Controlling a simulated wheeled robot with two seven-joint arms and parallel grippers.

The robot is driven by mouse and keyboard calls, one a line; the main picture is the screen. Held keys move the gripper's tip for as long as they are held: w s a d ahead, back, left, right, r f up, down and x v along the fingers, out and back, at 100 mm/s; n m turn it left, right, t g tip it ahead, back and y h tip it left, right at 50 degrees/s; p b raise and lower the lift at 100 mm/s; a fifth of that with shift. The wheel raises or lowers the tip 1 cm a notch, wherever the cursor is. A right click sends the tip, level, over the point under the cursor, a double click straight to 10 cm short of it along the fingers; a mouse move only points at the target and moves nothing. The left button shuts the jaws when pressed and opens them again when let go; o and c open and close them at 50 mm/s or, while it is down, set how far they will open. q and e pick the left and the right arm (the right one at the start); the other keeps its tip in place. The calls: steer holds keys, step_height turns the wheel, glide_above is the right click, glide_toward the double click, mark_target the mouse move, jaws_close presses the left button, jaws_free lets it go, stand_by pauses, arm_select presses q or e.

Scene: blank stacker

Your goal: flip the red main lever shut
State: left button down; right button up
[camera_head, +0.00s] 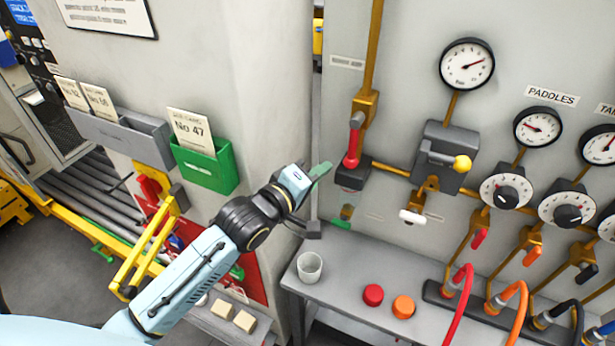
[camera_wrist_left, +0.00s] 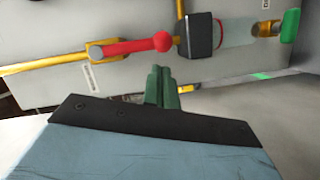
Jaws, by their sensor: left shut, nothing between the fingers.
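The red main lever (camera_head: 352,146) hangs down along a vertical yellow pipe on the grey panel, its ball end just above a dark box (camera_head: 352,176). In the left wrist view the lever (camera_wrist_left: 130,47) runs along the pipe, with its red ball end near the dark box (camera_wrist_left: 200,36). My left gripper (camera_head: 322,169) has green fingers and is shut and empty. It is just left of the lever's ball end in the head view. In the left wrist view its fingertips (camera_wrist_left: 160,70) appear close to the ball with a visible gap. My right gripper is not in view.
A clear tube with a green end (camera_head: 345,215) is below the dark box. A yellow-knobbed lever (camera_head: 461,163), gauges and dials are to the right. A grey shelf below holds a white cup (camera_head: 309,267), a red button (camera_head: 373,294) and an orange button (camera_head: 403,306). A green card holder (camera_head: 207,168) is left.

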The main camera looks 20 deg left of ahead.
mark_target(354, 143)
arm_select(q)
steer(key=x, duration=0.3)
steer(key=shift+w+d, duration=0.15)
steer(key=shift+w, duration=0.2)
steer(key=shift+w, duration=0.1)
